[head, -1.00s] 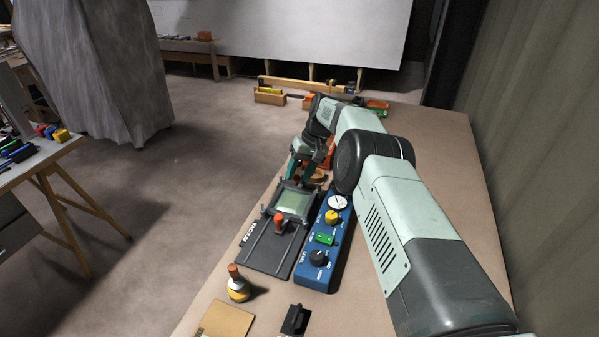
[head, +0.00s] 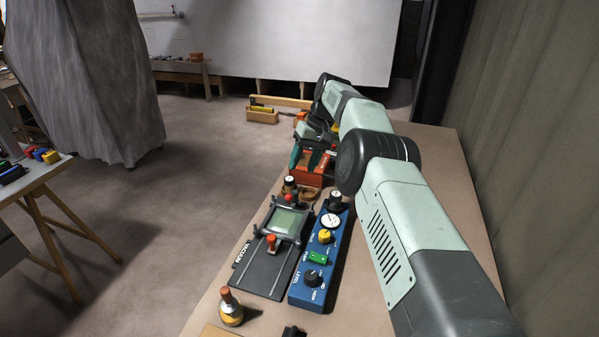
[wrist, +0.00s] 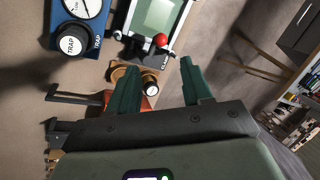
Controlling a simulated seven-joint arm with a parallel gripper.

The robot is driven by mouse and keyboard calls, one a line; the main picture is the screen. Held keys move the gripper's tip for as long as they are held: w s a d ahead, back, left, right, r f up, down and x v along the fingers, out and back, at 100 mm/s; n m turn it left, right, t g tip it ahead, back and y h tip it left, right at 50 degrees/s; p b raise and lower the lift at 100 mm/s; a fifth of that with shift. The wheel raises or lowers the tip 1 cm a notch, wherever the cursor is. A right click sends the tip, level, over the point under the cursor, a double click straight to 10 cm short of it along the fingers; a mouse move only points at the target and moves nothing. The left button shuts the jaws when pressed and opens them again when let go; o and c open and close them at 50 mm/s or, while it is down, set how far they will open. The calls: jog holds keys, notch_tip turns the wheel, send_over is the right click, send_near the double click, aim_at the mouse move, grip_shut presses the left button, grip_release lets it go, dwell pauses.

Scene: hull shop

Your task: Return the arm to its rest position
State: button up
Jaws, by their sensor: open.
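My gripper (head: 305,162) is at the far end of the bench, raised above it in the head view, with its two green fingers pointing down near an orange-red box (head: 313,172). In the wrist view my gripper (wrist: 160,68) has its fingers spread, and nothing is held between them. A small black-and-white knob (wrist: 150,86) on a wooden-coloured part shows in the gap beyond the fingers. My arm reaches forward along the right side of the bench.
The workbench (head: 450,200) has bare room right of my arm. A blue control box (head: 320,262) with knobs and a gauge stands beside a black vacuum plate (head: 262,272) carrying a framed panel. A wall rises at right.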

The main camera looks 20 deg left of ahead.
jog(key=shift+r, duration=0.2)
jog(key=s+d+r+m+t, duration=0.15)
jog(key=d+r, duration=0.25)
jog(key=r, duration=0.4)
jog(key=s+d+r+t+h, duration=0.15)
jog(key=d+r, duration=0.25)
jog(key=r, duration=0.4)
jog(key=s+d+r+y, duration=0.15)
jog(key=d+r, duration=0.25)
jog(key=r, duration=0.4)
jog(key=s+d+r+m+t+h, duration=0.1)
jog(key=s+d+r, duration=0.3)
jog(key=s+d, duration=0.15)
jog(key=s+d+r+m+t+h, duration=0.1)
jog(key=s+d+r, duration=0.3)
jog(key=s, duration=0.3)
jog(key=s+d+f+m+t, duration=0.1)
jog(key=s+d+f, duration=0.1)
jog(key=s, duration=0.5)
jog(key=s+d+f+m+t, duration=0.1)
jog(key=s+d+f, duration=0.1)
jog(key=s+d, duration=0.3)
jog(key=s+d+f+m+t+h, duration=0.1)
jog(key=s+d+f, duration=0.1)
jog(key=s, duration=0.8)
jog(key=shift+s+d+f, duration=0.25)
jog(key=shift+d+f, duration=0.15)
jog(key=shift+d, duration=0.5)
jog(key=shift+o, duration=0.2)
